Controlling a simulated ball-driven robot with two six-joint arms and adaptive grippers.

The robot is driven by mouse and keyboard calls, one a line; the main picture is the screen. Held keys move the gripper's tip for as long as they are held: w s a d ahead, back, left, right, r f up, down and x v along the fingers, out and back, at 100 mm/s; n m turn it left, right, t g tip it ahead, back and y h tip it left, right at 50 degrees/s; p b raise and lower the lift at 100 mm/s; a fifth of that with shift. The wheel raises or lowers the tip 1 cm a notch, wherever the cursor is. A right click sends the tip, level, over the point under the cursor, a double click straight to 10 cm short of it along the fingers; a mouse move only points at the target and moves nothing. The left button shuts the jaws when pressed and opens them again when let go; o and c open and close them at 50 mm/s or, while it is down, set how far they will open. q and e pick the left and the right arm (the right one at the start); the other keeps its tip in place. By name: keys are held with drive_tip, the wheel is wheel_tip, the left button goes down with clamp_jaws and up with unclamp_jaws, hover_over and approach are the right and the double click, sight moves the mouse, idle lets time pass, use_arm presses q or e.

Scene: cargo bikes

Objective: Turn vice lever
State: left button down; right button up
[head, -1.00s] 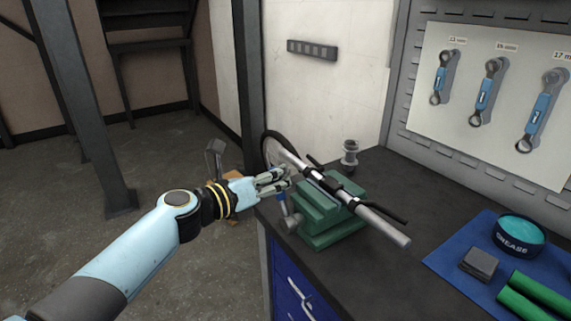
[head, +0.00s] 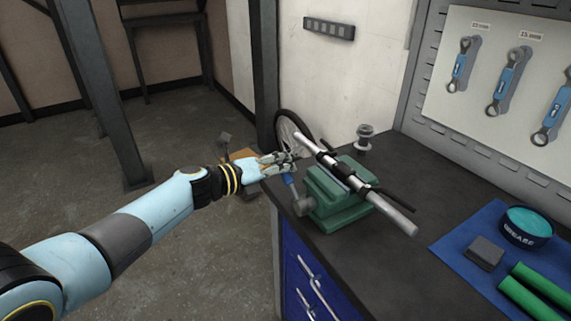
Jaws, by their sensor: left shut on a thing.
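A green vice (head: 340,200) stands at the near left corner of the dark workbench. It clamps a silver tube with black fittings (head: 345,172), which slants across its top. The vice lever (head: 291,185) has a blue grip and rises from the round screw end at the vice's left side, tilted a little left. My left gripper (head: 283,163) is shut around the upper end of the lever, which its fingers partly hide. My right gripper is out of view.
On the bench's right a blue mat (head: 452,244) holds a grease tin (head: 527,228), a grey block (head: 484,252) and green grips (head: 540,290). A small metal part (head: 364,138) stands behind the vice. Wrenches hang on the wall board. A wheel (head: 292,132) shows beyond the bench.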

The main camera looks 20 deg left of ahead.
use_arm(q)
drive_tip(key=shift+s+a+f, duration=0.15)
drive_tip(key=shift+s+f, duration=0.1)
drive_tip(key=shift+f, duration=0.15)
drive_tip(key=c, duration=1.3)
unclamp_jaws()
drive_tip(key=shift+s+a+r, duration=0.15)
drive_tip(key=shift+a, duration=0.05)
drive_tip(key=shift+o, duration=0.7)
drive_tip(key=shift+d+r, duration=0.1)
drive_tip(key=shift+r, duration=0.05)
drive_tip(key=v, duration=1.1)
drive_tip(key=shift+s+a, duration=0.2)
drive_tip(key=shift+s, duration=0.1)
drive_tip(key=shift+r, duration=0.1)
